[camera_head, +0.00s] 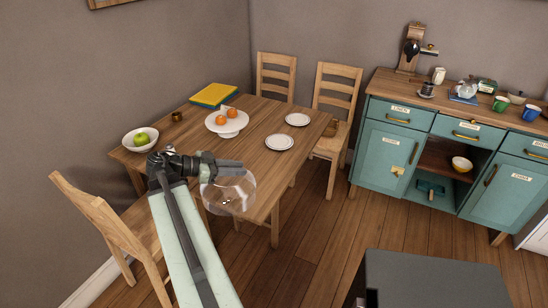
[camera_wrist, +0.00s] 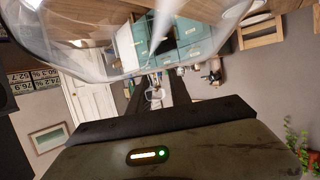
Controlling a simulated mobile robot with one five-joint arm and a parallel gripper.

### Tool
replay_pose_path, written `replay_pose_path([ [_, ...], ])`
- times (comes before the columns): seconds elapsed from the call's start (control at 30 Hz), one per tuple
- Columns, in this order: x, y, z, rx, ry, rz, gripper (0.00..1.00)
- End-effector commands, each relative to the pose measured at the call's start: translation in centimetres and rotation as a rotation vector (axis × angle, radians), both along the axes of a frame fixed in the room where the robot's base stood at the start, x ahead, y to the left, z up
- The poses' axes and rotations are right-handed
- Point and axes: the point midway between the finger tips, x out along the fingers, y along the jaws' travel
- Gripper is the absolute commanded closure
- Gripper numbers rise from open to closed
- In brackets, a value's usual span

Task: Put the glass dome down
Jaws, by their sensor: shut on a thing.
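The clear glass dome (camera_head: 228,193) hangs at the front right edge of the wooden dining table (camera_head: 232,150) in the head view. My gripper (camera_head: 232,168) is shut on the dome near its top as seen there. In the wrist view the dome (camera_wrist: 130,45) fills the upper left, see-through, beyond the dark jaws of my gripper (camera_wrist: 165,95). The exact contact between jaws and glass is hard to make out. Whether the dome overlaps the tabletop or hangs beside it I cannot tell.
On the table are a bowl with green apples (camera_head: 140,139), a white stand with oranges (camera_head: 227,122), two white plates (camera_head: 279,142), a small brown cup (camera_head: 177,116) and yellow books (camera_head: 214,95). Chairs surround it. A teal sideboard (camera_head: 384,150) stands right; floor lies between.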

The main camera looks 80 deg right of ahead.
Motion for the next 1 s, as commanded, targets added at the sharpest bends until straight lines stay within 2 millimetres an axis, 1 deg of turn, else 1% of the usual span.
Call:
replay_pose_path([
  [0.03,-1.5,0.9,-1.5,-0.002,0.001,-0.015,1.00],
  [0.1,-2.4,1.4,-1.8,-0.003,0.002,-0.028,1.00],
  [0.23,-2.7,1.5,-1.7,-0.003,0.002,-0.035,1.00],
  [0.33,-2.4,0.4,-1.7,-0.003,0.002,-0.035,1.00],
  [0.37,-2.3,-0.2,-1.8,-0.003,0.002,-0.035,1.00],
  [0.47,-1.8,-3.2,-2.1,-0.003,0.001,-0.036,1.00],
  [0.5,-1.6,-4.4,-2.2,-0.003,0.001,-0.036,1.00],
  [0.7,-0.8,-10.4,-2.8,-0.003,0.002,-0.035,1.00],
  [0.8,-0.5,-12.7,-3.0,-0.002,0.002,-0.034,1.00],
  [0.9,-0.4,-14.1,-3.1,-0.002,0.002,-0.033,1.00],
  [1.0,-0.3,-14.5,-3.1,-0.003,0.002,-0.031,1.00],
])
